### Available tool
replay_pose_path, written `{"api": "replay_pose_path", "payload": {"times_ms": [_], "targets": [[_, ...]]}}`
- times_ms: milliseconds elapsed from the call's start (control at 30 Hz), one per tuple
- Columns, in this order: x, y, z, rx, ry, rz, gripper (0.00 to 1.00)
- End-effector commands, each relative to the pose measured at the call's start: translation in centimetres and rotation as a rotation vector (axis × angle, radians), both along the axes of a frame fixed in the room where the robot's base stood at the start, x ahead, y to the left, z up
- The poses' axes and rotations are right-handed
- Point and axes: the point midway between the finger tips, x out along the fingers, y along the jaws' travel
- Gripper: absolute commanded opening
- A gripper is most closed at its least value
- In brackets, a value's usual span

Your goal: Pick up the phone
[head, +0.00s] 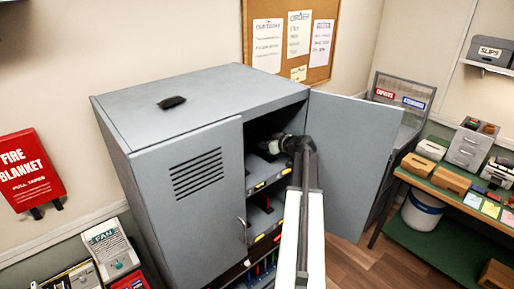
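My arm reaches up from the bottom of the head view into a grey metal cabinet (215,90). My gripper (277,147) is at the upper shelf opening, and its fingers are dark against the dark interior. I cannot tell whether it is open, shut or holding anything. No phone can be made out for certain. Small dark items stand on the cabinet's middle shelf (262,219), below my gripper, too small and shaded to identify. The inside of the upper compartment is mostly hidden by shadow and my gripper.
The cabinet's right door (352,165) stands open beside my arm; its left door (193,205) looks shut. A small dark object (172,102) lies on top. At right, a green-topped table (436,172) holds boxes and coloured cards. Wooden floor (350,262) shows between.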

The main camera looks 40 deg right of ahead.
Motion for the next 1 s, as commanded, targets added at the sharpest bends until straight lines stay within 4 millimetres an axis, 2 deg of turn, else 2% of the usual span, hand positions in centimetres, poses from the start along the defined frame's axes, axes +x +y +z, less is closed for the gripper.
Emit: {"api": "replay_pose_path", "payload": {"times_ms": [33, 167, 1000], "targets": [[-0.02, 0.01, 0.05, 0.000, 0.000, 0.000, 0.36], [-0.04, 0.01, 0.05, 0.000, 0.000, 0.000, 0.00], [-0.14, -0.05, 0.01, 0.000, 0.001, 0.000, 0.00]]}}
